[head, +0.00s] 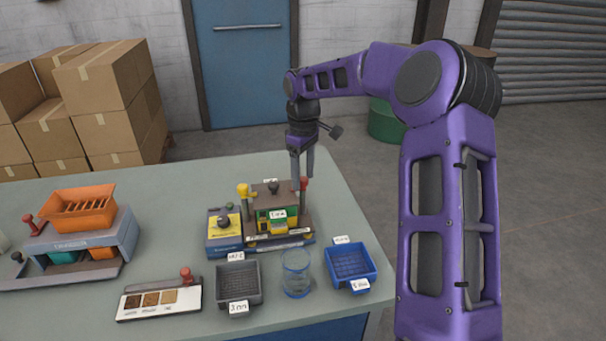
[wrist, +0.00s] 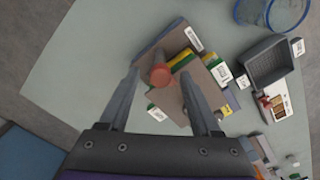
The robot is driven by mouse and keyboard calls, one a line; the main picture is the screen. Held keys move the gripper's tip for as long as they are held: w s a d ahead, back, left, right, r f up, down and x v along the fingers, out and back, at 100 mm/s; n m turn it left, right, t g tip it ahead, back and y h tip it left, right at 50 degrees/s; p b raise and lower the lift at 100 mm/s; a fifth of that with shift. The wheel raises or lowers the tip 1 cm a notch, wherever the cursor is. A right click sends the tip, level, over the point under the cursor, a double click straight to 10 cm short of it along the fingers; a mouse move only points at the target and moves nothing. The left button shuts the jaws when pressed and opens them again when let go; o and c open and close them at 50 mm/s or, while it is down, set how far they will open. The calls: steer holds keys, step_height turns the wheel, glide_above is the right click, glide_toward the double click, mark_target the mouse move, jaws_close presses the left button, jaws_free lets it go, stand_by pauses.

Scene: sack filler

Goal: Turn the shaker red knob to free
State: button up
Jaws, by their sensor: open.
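The shaker (head: 277,215) is a brown, green and yellow box on a dark base near the table's middle right. Its red knob (head: 304,184) stands at the right end; in the wrist view the red knob (wrist: 160,76) shows from above, between the fingers and slightly beyond their tips. A yellow knob (head: 243,190) stands at its left end and a dark knob (head: 273,187) on its top. My gripper (head: 303,178) is open, pointing down at the red knob, with its fingers apart in the wrist view (wrist: 163,80). I cannot tell whether a finger touches the knob.
A yellow-topped unit (head: 224,228) stands just left of the shaker. In front are a grey tray (head: 238,284), a clear blue container (head: 296,273) and a blue tray (head: 349,265). A sample board (head: 160,300) and an orange-topped unit (head: 82,240) lie left. The table's right end is clear.

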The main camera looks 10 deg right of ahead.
jaws_close()
stand_by(0.3)
steer(key=shift+m, duration=0.4)
steer(key=m, duration=1.3)
steer(key=shift+m, duration=2)
